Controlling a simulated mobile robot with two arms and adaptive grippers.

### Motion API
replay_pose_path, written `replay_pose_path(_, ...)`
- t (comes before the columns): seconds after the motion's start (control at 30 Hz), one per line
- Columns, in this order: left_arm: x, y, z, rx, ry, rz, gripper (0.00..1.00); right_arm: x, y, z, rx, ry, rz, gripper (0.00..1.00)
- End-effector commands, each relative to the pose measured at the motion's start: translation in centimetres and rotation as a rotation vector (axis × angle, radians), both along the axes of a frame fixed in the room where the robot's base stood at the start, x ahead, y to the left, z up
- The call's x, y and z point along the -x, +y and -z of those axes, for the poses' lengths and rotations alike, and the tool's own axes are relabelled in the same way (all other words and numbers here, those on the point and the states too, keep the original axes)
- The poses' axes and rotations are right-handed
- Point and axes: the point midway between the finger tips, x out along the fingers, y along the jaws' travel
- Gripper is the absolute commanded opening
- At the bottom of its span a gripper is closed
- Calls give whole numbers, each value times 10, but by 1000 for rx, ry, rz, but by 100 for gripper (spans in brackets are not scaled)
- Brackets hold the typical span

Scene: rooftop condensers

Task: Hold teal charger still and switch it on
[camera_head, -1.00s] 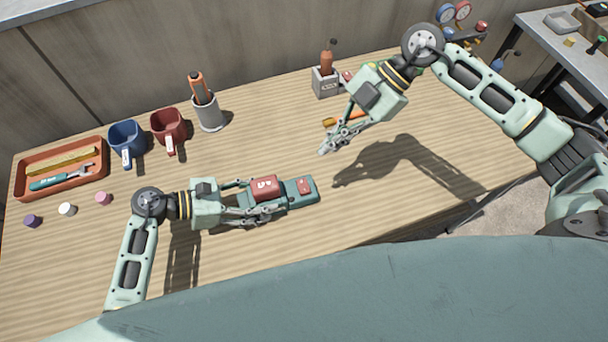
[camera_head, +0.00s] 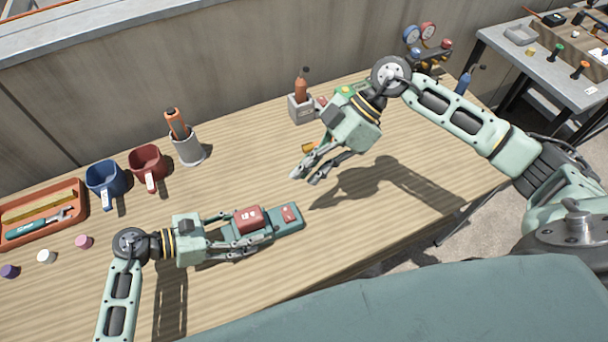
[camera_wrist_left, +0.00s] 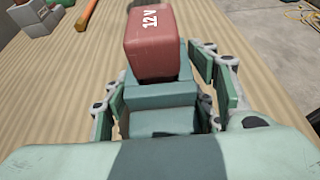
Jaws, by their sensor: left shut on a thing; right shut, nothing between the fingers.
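The teal charger (camera_head: 285,222) lies on the wooden bench and holds a red battery block (camera_head: 248,219) marked "12 V" in the left wrist view (camera_wrist_left: 152,45). My right gripper (camera_head: 306,179) is shut and empty, above the bench a little beyond the charger's switch end. It does not touch the charger.
A blue mug (camera_head: 106,179), a red mug (camera_head: 147,163) and a grey cup (camera_head: 188,149) stand behind the charger. An orange tray (camera_head: 74,209) and several small caps lie at left. A holder (camera_head: 301,109) stands at the back. Bare bench lies right of the charger.

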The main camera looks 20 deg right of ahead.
Motion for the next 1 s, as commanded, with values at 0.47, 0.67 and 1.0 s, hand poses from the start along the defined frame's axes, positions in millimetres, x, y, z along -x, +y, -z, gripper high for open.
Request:
replay_pose_path(0.47, 0, 0, 0, -1, -1, 0, 9, 12, 56, 73, 0, 5, 1, 0)
replay_pose_path(0.67, 0, 0, 0, -1, -1, -1, 9, 13, 55, 91, 0, 1, 1, 0)
replay_pose_path(1.0, 0, 0, 0, -1, -1, -1, 9, 13, 55, 95, 0, -1, -1, 0)
